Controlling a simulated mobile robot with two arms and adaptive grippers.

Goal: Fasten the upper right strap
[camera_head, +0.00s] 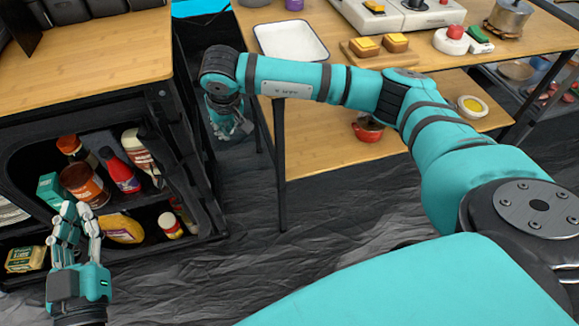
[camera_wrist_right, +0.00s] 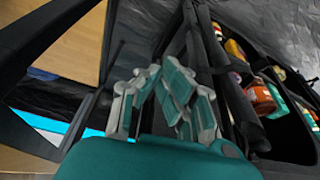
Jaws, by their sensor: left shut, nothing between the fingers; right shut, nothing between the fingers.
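A black fabric cabinet (camera_head: 118,101) stands at the left in the head view with its front opening uncovered. A dark rolled flap (camera_head: 180,170) hangs down the right side of the opening; it also shows in the right wrist view (camera_wrist_right: 200,80). The upper right strap cannot be told apart from the black fabric. My right gripper (camera_head: 232,131) is shut and empty, low in the gap between cabinet and table, right of the flap. Its fingers fill the middle of the right wrist view (camera_wrist_right: 165,90). My left gripper (camera_head: 76,212) is shut and empty before the cabinet's lower left opening.
Jars (camera_head: 84,184), a red bottle (camera_head: 120,170) and other food packages fill the cabinet shelves. A wooden table (camera_head: 330,45) with a white tray (camera_head: 290,40) stands to the right; a red pot (camera_head: 368,130) sits on its lower shelf. The dark floor between is mostly clear.

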